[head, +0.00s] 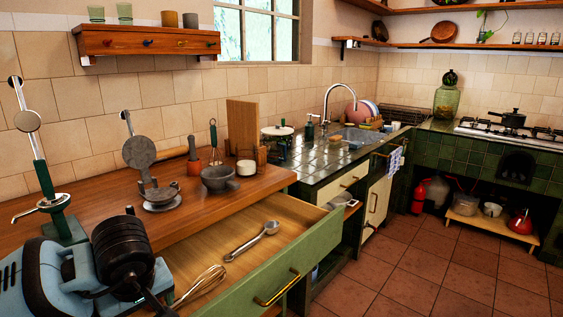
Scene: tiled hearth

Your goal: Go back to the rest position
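Neither of my grippers shows in the head view. The open green drawer (262,293) juts out below the wooden counter (184,212). A metal scoop (252,240) lies in it, and a wire whisk (203,283) lies nearer the front left. Nothing is seen touching either tool.
A light-blue and black machine (62,285) fills the lower left. A green-based metal stand (52,205), a grey waffle iron (152,180) and a dark mortar (219,179) stand on the counter. A red extinguisher (419,197) stands far off. The tiled floor (430,265) is clear.

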